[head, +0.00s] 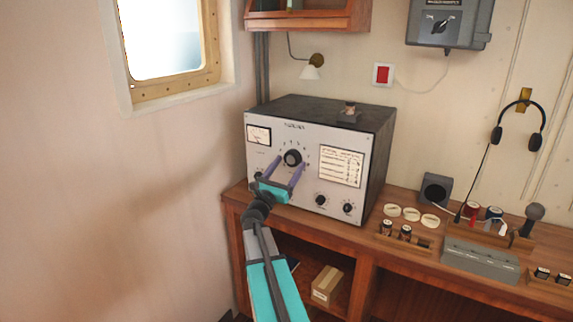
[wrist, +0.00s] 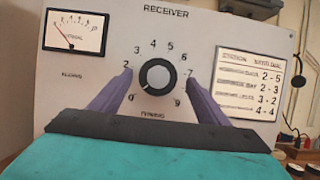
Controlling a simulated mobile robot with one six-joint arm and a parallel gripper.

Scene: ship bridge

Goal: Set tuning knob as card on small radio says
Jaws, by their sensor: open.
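The receiver (head: 280,140) is a grey-fronted radio in a dark case on the wooden desk; its front also fills the wrist view (wrist: 200,35). Its black tuning knob (wrist: 157,76) sits in a ring of numbers, also seen in the head view (head: 292,158). A pale mark shows near the knob's lower left; its exact setting is hard to read. A card (head: 341,166) at the right of the panel lists stations with number pairs (wrist: 249,83) such as 2-5 and 4-4. My gripper (wrist: 158,80) is open, purple fingers on either side of the knob, with visible gaps.
A meter (wrist: 75,31) is at the panel's upper left. Two smaller knobs (head: 321,200) (head: 348,208) sit low on the panel. Headphones (head: 518,125) hang on the wall at right. Spools, pale discs and a grey box (head: 480,261) stand on the desk (head: 400,252) to the right.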

